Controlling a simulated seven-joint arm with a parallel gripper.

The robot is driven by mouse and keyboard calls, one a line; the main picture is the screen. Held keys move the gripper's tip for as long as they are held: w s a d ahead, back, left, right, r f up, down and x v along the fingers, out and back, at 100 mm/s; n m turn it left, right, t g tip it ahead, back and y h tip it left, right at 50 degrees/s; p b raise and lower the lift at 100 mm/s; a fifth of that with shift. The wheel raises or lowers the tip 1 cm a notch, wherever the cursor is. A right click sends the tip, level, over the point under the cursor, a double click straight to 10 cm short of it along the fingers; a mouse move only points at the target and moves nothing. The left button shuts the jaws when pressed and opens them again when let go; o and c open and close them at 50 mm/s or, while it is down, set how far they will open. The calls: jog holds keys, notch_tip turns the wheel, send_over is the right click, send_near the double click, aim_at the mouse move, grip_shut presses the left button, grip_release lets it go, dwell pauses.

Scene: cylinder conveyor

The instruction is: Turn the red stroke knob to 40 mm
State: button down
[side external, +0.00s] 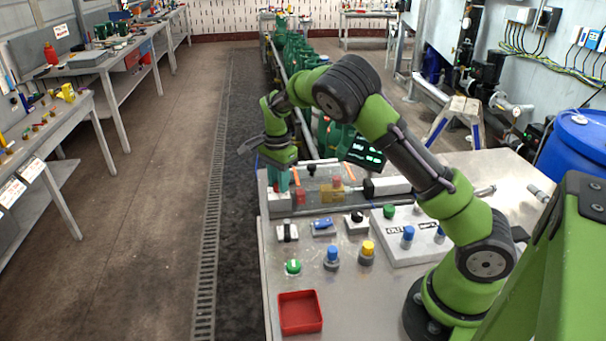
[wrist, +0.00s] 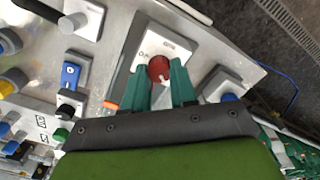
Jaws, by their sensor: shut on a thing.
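The red stroke knob (wrist: 159,67) shows in the wrist view as a round red cap with a small pale mark. It stands on a white plate (wrist: 172,42) with dark lettering too small to read. My gripper (wrist: 160,75) has its two green fingers on either side of the knob, shut on it. In the side external view my gripper (side external: 282,181) points down at the far left corner of the metal bench (side external: 345,295). There the knob cannot be made out clearly. A dark display (side external: 365,152) shows green readouts that I cannot read.
A green knob (side external: 293,267), blue knob (side external: 332,257) and yellow knob (side external: 367,251) stand nearer on the bench. A red tray (side external: 300,312) lies at the front. A cylinder with a black end (side external: 386,187) lies right of my gripper. A blue cable (wrist: 284,82) hangs past the bench edge.

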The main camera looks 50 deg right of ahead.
jog(key=shift+n, duration=0.3)
jog(key=n, duration=0.3)
jog(key=shift+w+n, duration=0.1)
jog(key=shift+n, duration=1.7)
jog(key=c, duration=0.9)
grip_release()
notch_tip(320, 180, up, 17)
jog(key=shift+n, duration=0.3)
